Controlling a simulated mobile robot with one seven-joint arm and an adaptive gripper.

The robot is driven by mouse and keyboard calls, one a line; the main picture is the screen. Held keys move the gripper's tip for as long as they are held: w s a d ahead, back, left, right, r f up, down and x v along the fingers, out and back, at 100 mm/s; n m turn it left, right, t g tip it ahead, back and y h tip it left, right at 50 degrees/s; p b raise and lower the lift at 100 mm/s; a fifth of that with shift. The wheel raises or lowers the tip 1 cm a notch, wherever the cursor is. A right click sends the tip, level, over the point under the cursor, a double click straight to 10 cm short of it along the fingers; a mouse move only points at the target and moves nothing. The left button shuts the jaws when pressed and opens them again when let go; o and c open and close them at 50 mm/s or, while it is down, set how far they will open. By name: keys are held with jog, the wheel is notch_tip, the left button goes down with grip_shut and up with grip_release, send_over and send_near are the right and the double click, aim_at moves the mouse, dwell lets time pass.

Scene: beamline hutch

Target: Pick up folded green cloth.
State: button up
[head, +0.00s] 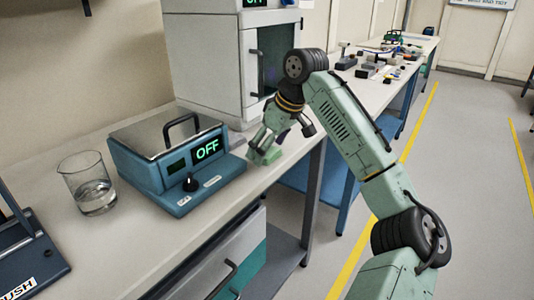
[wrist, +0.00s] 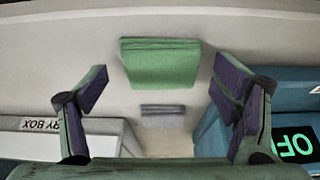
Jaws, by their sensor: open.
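The folded green cloth (wrist: 160,66) lies flat on the bench in the wrist view, between and slightly beyond my fingertips. In the head view a bit of green (head: 271,156) shows below my gripper, partly hidden by it. My gripper (wrist: 161,84) is open and empty, with one finger on each side of the cloth in the picture. In the head view my gripper (head: 274,141) hangs low over the bench, beside the hotplate. I cannot tell its exact height above the cloth. A grey folded cloth (wrist: 163,110) lies near the green one.
The blue hotplate (head: 170,160) with an OFF display stands left of my gripper, with a glass beaker (head: 90,184) farther left. A white dry box (head: 215,65) stands behind. The bench's front edge (head: 240,212) is close. Small items crowd the far bench (head: 375,65).

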jog(key=shift+c, duration=0.4)
jog(key=c, duration=0.9)
jog(key=shift+r, duration=0.1)
jog(key=shift+r, duration=0.55)
notch_tip(320, 180, up, 2)
jog(key=shift+r, duration=0.1)
jog(key=s+d+b, duration=0.1)
jog(key=s, duration=0.4)
jog(key=s+d+r+b, duration=0.1)
jog(key=s+d, duration=0.1)
jog(key=s, duration=0.3)
jog(key=s+d+b, duration=0.1)
jog(key=s, duration=0.4)
jog(key=shift+s+d+r, duration=0.15)
jog(key=shift+s+r, duration=0.05)
jog(key=shift+r, duration=0.05)
